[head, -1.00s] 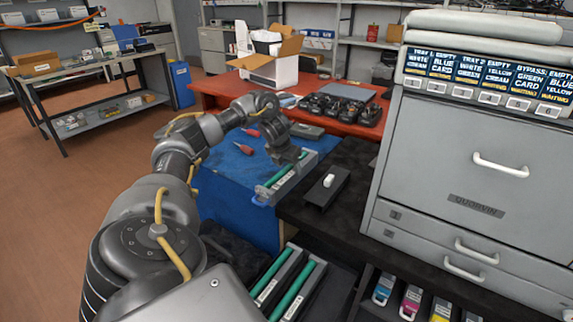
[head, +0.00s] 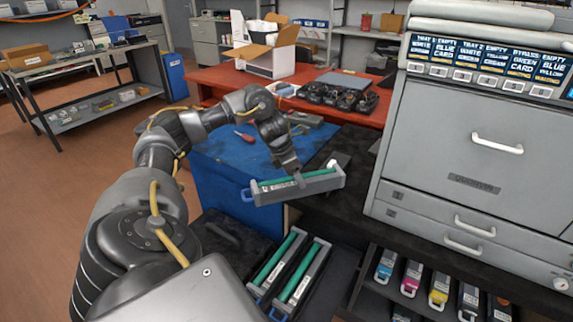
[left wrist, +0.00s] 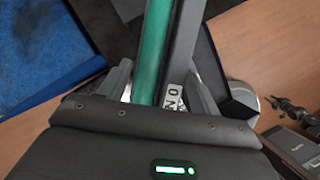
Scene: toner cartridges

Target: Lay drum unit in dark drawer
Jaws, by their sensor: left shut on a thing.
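The drum unit (head: 322,184) is a long grey tray with a green roller, a white label and a blue loop handle at its left end. My left gripper (head: 299,179) is shut on its middle and holds it above the blue-topped cabinet's near right edge. In the left wrist view the green roller (left wrist: 151,55) runs between the two fingers (left wrist: 163,92). The dark drawer (head: 338,262) is open below, nearer to me; two similar green-roller units (head: 302,280) lie side by side in its left part. My right gripper is out of view.
A grey printer (head: 470,150) stands at the right. An open drawer below it holds several coloured toner cartridges (head: 411,278). A red table (head: 220,90) with a cardboard box (head: 265,55) is behind. Bare dark floor shows right of the two drawer units.

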